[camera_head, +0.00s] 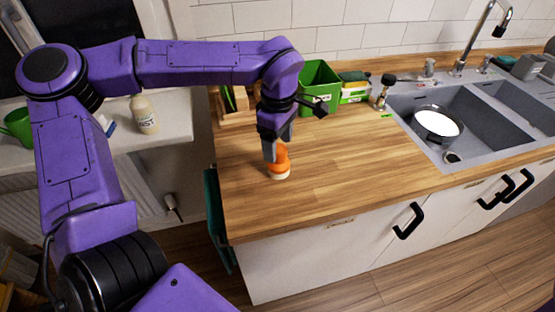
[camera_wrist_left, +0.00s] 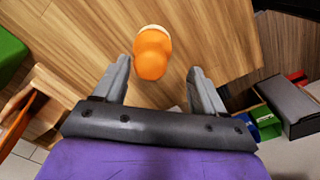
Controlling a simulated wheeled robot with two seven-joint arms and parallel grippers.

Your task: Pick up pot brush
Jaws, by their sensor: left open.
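The pot brush (camera_head: 280,167) is orange with a pale base and stands on the wooden counter near its left end. In the left wrist view the brush (camera_wrist_left: 152,54) lies between and just beyond the two finger tips. My left gripper (camera_head: 277,142) reaches down from above at the brush. In the left wrist view my left gripper (camera_wrist_left: 160,68) is open, with a gap on each side of the brush. The fingers partly cover the top of the brush in the head view. My right gripper is not in view.
A green box (camera_head: 320,84) and sponges (camera_head: 354,80) stand at the back of the counter (camera_head: 350,170). A sink (camera_head: 470,125) with a pot (camera_head: 437,122) is on the right. A bottle (camera_head: 144,114) stands on the windowsill at left. The counter's middle is clear.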

